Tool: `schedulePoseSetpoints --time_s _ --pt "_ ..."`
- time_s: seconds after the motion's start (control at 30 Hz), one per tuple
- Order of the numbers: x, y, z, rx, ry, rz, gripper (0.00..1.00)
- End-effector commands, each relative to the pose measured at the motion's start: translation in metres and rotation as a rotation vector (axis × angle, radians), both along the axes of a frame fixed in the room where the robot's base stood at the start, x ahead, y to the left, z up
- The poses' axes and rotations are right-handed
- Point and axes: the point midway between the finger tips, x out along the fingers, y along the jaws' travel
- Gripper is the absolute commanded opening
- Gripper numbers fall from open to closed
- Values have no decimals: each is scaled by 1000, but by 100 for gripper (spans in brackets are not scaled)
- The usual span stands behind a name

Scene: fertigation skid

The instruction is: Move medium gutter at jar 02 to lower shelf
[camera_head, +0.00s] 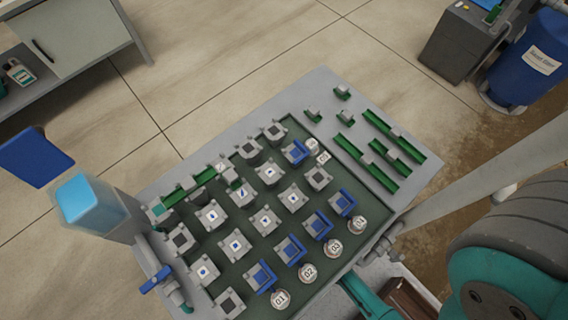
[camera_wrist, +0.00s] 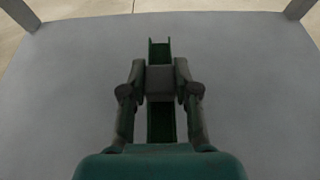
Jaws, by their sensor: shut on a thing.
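In the wrist view my gripper (camera_wrist: 161,82) is shut on the grey block in the middle of a straight green gutter (camera_wrist: 160,122). The gutter's ends stick out beyond the fingers, above and below in the picture. It is over a bare grey shelf surface (camera_wrist: 70,90); I cannot tell whether it touches. In the head view the jar labelled 02 (camera_head: 308,272) stands at the front edge of the skid top, between jar 01 (camera_head: 281,298) and jar 03 (camera_head: 335,248). My gripper and the held gutter do not show in the head view.
The skid top (camera_head: 325,88) carries several green gutters (camera_head: 395,135) at its right and rows of grey blocks, some with blue pieces. A clear blue tank (camera_head: 85,203) stands at its left. Posts (camera_wrist: 297,9) rise at the shelf's far corners. The shelf around the gutter is clear.

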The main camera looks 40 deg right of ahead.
Motion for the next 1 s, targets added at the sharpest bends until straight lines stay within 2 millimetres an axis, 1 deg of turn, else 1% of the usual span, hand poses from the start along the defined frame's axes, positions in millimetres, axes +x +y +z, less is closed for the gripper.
schedulePoseSetpoints --time_s 0.3,0.4,0.77,1.0 --pt "1 -1 -41 0 1 0 0" --pt "1 -1 -51 0 1 -1 0" --pt "2 -1 -66 0 0 0 0" --pt "1 0 -86 1 1 1 0"
